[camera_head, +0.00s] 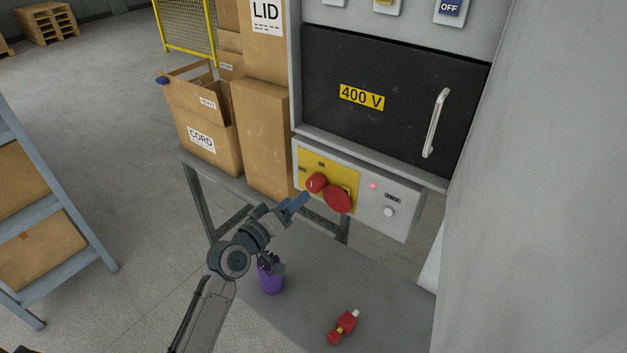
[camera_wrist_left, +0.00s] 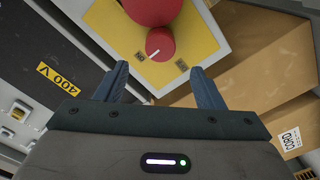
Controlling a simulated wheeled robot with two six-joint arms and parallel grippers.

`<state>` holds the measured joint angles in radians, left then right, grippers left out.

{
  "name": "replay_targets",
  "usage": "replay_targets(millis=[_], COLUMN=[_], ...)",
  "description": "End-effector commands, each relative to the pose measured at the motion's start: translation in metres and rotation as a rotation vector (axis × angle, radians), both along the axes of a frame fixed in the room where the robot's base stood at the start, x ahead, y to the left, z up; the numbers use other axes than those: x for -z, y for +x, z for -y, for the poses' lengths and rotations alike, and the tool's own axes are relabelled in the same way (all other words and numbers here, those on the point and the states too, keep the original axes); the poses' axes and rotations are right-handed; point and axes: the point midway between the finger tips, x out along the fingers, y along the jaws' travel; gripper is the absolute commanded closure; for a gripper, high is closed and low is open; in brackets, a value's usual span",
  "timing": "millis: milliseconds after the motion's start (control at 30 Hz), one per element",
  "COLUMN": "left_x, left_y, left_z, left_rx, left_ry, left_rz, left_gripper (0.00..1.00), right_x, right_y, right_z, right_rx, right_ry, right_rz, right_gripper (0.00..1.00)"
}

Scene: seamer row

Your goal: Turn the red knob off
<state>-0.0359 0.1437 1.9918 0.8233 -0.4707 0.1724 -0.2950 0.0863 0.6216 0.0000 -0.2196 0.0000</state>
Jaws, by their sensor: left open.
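The small red knob (camera_head: 316,182) sits on a yellow plate (camera_head: 341,172) on the grey control panel, left of a larger red mushroom-shaped button (camera_head: 339,199). In the left wrist view the knob (camera_wrist_left: 161,42) carries a short white mark toward its lower left edge, and the larger red button (camera_wrist_left: 152,8) is just above it. My left gripper (camera_head: 301,199) is open and empty, close to the knob. In the wrist view its fingers (camera_wrist_left: 159,72) are spread below the knob, one on each side; contact is not visible. My right gripper is not in view.
A black door marked 400 V (camera_head: 395,90) with a metal handle (camera_head: 436,122) is above the panel. A white knob (camera_head: 389,211) is at the right. Cardboard boxes (camera_head: 262,140) stand left. A purple container (camera_head: 270,278) and red item (camera_head: 342,327) are on the grey surface below.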

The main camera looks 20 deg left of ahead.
Motion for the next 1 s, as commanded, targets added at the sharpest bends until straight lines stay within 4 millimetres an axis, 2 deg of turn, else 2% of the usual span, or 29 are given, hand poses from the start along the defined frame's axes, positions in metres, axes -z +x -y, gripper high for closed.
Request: replay_targets(millis=[33,167,267,400,567,800,867,1000], left_x=[-0.004,-0.004,-0.004,-0.002,-0.001,0.000,0.000,0.000], left_y=[0.011,0.035,0.050,0.066,0.073,0.073,0.073,0.073], left_z=[0.004,0.012,0.019,0.024,0.026,0.027,0.027,0.027], left_rx=[-0.001,-0.001,0.000,-0.001,0.000,0.000,0.000,-0.001], left_ry=[-0.005,-0.004,-0.003,-0.002,0.000,0.000,0.000,0.000], left_rz=[0.000,-0.001,0.000,0.000,0.000,0.000,0.000,-0.001], left_gripper=[0.38,0.38,0.38,0.38,0.38,0.38,0.48,0.75], right_x=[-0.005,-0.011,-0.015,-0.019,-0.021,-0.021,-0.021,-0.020], right_y=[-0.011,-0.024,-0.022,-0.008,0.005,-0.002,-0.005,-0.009], right_z=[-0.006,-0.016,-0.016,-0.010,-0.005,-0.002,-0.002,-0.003], right_rx=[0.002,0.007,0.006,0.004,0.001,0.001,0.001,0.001], right_ry=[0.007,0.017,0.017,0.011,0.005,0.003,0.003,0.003], right_rz=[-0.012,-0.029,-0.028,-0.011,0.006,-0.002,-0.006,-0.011], right_gripper=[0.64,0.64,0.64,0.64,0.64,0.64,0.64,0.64])
